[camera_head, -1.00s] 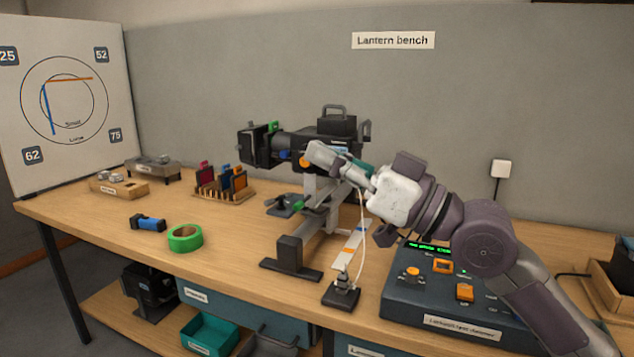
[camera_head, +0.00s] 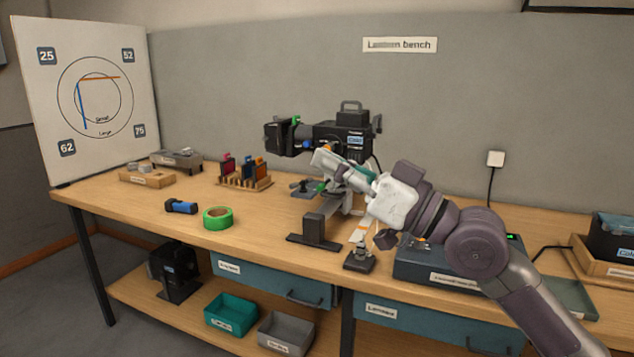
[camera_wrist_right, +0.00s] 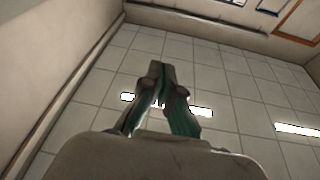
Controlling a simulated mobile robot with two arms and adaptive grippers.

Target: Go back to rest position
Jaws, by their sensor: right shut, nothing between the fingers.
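My right arm comes in from the lower right in the head view. Its gripper (camera_head: 335,162) shows in front of the black lantern (camera_head: 345,140) on its stand. Whether it touches the lantern cannot be told from this view. In the right wrist view the two fingers of the gripper (camera_wrist_right: 157,75) meet at their tips, with teal inner faces and nothing between them. Ceiling tiles and light strips lie behind them, so the gripper points upward. My left gripper is not in view.
The dark console (camera_head: 440,268) is partly hidden behind my right arm. A green tape roll (camera_head: 217,224), a blue-and-black item (camera_head: 181,207) and a rack of coloured slides (camera_head: 246,184) stand on the bench (camera_head: 120,200). A target board (camera_head: 90,95) stands at the left.

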